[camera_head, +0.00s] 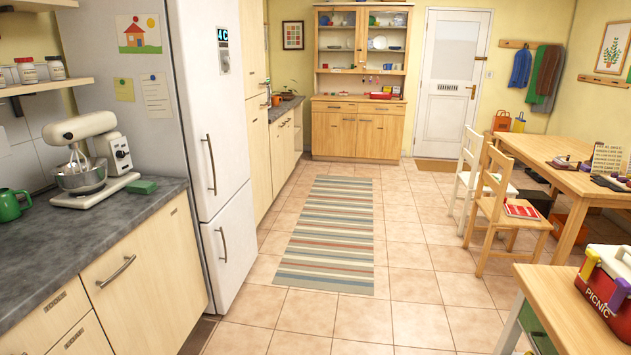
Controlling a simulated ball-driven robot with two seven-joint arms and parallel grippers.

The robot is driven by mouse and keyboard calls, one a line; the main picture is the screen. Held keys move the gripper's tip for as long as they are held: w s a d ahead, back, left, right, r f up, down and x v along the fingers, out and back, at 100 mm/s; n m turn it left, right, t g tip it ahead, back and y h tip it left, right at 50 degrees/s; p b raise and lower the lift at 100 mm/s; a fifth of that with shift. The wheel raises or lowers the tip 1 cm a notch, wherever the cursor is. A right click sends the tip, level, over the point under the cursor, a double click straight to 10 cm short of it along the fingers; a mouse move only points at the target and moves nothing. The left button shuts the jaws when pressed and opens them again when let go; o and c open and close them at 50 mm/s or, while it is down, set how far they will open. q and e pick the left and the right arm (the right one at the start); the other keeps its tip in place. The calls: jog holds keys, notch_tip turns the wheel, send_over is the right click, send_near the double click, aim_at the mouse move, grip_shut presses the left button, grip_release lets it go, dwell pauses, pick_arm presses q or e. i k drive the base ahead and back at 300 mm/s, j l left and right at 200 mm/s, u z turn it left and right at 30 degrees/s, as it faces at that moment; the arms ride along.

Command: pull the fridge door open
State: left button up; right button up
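The tall white fridge (213,130) stands at the left, past the end of the grey counter. Its front faces right, with a long upper door and a lower door below a seam. The upper door has a vertical metal handle (211,164). The lower door has a shorter metal handle (223,244). Both doors look shut. A small display shows near the top of the upper door. Neither of my grippers is in view.
A counter (95,240) with a stand mixer (90,150) lies at the near left. A striped rug (328,235) lies on clear tiled floor before the fridge. A picnic box (608,285) sits on a table at the near right; chairs (508,210) stand further back.

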aim_at(210, 92)
jog(key=i+z, duration=0.2)
jog(key=i, duration=1.95)
